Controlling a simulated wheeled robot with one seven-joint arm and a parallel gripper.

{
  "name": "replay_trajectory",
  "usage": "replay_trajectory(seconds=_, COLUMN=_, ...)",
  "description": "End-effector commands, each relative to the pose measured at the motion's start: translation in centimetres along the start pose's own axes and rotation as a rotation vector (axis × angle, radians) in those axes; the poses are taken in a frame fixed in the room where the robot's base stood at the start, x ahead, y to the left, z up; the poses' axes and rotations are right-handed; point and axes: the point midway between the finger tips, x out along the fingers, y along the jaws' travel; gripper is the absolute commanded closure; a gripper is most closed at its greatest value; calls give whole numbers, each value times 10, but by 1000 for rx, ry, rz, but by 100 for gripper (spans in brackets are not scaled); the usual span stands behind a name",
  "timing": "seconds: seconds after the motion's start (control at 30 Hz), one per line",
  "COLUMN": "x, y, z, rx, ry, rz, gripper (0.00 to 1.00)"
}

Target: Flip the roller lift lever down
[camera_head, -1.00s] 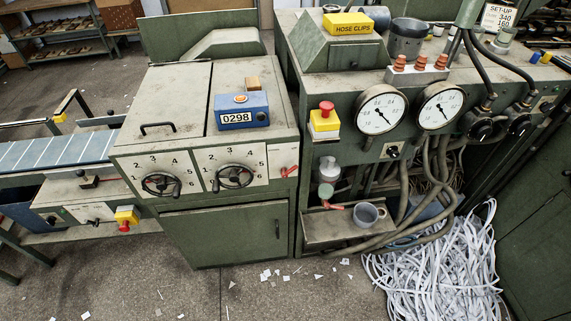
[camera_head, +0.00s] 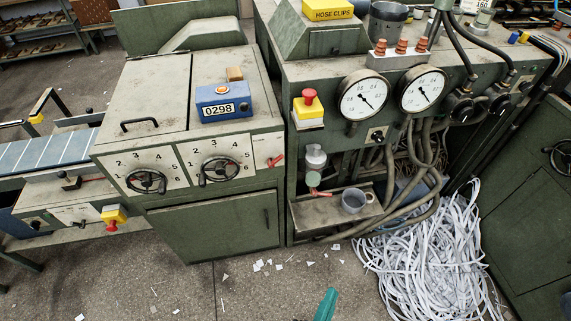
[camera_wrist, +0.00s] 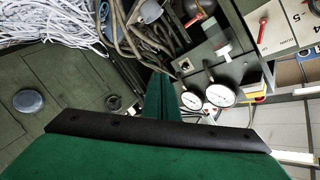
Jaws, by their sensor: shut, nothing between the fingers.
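No readable label marks the roller lift lever. One lever with a red handle (camera_head: 276,160) sits on a white plate right of the numbered dials, its handle slanting slightly up to the right. It seems to be the red lever (camera_wrist: 262,29) at top right in the wrist view. My gripper (camera_head: 327,300) shows as a green tip at the bottom of the head view, apart from all levers. In the wrist view its fingers (camera_wrist: 160,85) are together and empty.
Two gauges (camera_head: 363,96) and hanging hoses (camera_head: 405,190) are on the right machine. A shelf (camera_head: 310,215) with a mug (camera_head: 355,200) juts out below. Shredded paper (camera_head: 425,265) heaps at right. Floor before the green cabinet (camera_head: 215,225) is mostly free, with scraps.

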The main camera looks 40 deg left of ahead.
Motion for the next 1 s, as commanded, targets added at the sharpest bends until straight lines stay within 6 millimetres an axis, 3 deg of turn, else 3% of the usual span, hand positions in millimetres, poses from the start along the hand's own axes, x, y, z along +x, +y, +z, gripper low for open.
replay_trajectory(seconds=0.03, x=21, y=-9, z=2, rx=79, ry=-12, rz=-30, gripper=100)
replay_trajectory(seconds=0.27, x=102, y=-57, z=21, rx=460, ry=-130, rz=-132, gripper=100)
replay_trajectory(seconds=0.5, x=173, y=-140, z=38, rx=833, ry=-319, rz=-216, gripper=100)
replay_trajectory(seconds=0.73, x=208, y=-212, z=48, rx=1075, ry=-490, rz=-250, gripper=100)
replay_trajectory(seconds=0.9, x=216, y=-236, z=50, rx=1148, ry=-549, rz=-254, gripper=100)
replay_trajectory(seconds=1.0, x=216, y=-239, z=52, rx=1160, ry=-560, rz=-253, gripper=100)
